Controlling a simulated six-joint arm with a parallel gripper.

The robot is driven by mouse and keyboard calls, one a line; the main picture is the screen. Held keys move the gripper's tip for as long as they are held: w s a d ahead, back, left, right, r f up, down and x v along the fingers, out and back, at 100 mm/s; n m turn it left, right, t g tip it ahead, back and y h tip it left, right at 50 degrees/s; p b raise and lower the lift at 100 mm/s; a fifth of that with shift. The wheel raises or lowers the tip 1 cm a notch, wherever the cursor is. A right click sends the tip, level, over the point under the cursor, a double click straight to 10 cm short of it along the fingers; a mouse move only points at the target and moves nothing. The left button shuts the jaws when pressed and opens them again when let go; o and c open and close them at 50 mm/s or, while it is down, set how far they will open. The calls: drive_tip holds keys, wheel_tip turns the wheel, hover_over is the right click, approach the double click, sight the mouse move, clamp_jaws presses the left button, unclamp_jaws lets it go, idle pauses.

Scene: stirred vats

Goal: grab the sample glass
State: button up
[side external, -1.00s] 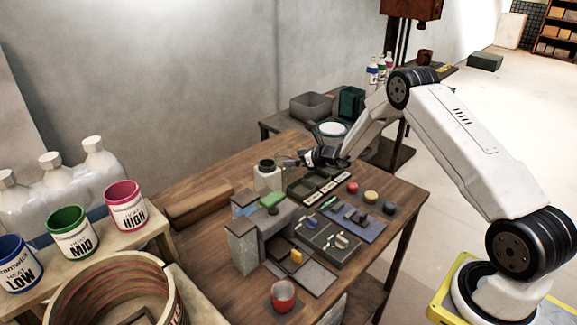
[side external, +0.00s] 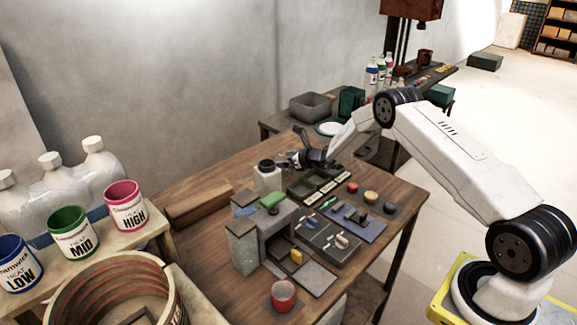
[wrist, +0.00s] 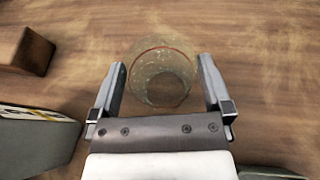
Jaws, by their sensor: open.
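The sample glass (wrist: 160,88) is a clear, speckled round vessel with a reddish rim line, on the wooden table in the wrist view. My gripper (wrist: 162,68) is open, with one finger on each side of the glass. Small gaps seem to show between glass and fingers; I cannot tell whether either touches. In the side view my gripper (side external: 291,158) is low over the back of the table, beside a pale bottle with a black cap (side external: 267,178). I cannot make out the glass there.
In the side view, a grey stand (side external: 245,250), a blue mat (side external: 367,227) with small items and a red cup (side external: 283,295) crowd the table's front.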

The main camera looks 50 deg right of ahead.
drive_tip(key=shift+w+a+f, duration=0.1)
drive_tip(key=shift+w+f, duration=0.05)
drive_tip(key=shift+w, duration=0.2)
idle(0.3)
drive_tip(key=c, duration=1.3)
